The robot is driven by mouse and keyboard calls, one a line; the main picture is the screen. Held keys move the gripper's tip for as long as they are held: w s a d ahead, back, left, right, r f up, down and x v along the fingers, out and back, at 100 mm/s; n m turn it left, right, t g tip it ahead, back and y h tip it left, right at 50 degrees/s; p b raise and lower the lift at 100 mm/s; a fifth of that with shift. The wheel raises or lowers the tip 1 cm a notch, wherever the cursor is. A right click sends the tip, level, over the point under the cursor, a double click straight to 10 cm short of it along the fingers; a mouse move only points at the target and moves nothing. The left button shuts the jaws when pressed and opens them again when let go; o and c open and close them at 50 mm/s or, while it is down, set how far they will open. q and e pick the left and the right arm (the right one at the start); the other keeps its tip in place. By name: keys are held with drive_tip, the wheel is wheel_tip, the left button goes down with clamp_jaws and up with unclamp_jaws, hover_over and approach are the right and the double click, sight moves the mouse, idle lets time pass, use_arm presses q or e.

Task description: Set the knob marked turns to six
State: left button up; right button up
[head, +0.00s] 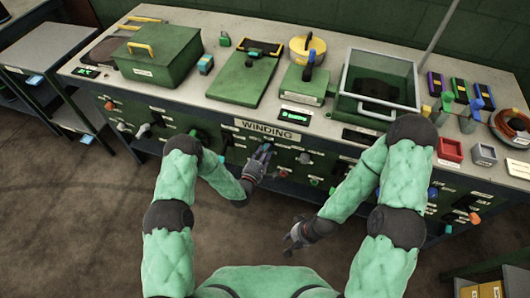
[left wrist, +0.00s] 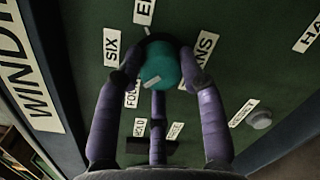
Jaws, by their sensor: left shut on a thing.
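The knob (left wrist: 160,66) is a round teal knob on a dark green panel, in the middle of the left wrist view. A partly covered label ending in "NS" (left wrist: 205,50) is at its right. A "SIX" label (left wrist: 111,46) is at its upper left, a partly hidden "FOUR" label (left wrist: 131,97) below that, and a cut-off label starting with "E" (left wrist: 145,11) above. My left gripper (head: 264,150) is shut on the knob, its fingers around it; it also fills the left wrist view (left wrist: 160,82). My right gripper (head: 293,238) hangs low, away from the panel; its opening is unclear.
The "WINDING" sign (head: 267,130) is on the bench front above my left gripper. A lower label "HOLD" (left wrist: 139,127) and a grey button (left wrist: 259,119) are near the knob.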

use_arm(q)
drive_tip(key=m, duration=0.4)
drive_tip(key=m+b, duration=0.1)
drive_tip(key=m, duration=0.4)
drive_tip(key=shift+d+r+y, duration=0.15)
drive_tip(key=shift+d+y, duration=0.05)
drive_tip(key=shift+y, duration=0.2)
idle(0.4)
drive_tip(key=o, duration=1.1)
drive_tip(key=shift+o, duration=0.2)
drive_tip(key=v, duration=1.2)
drive_tip(key=shift+r, duration=0.2)
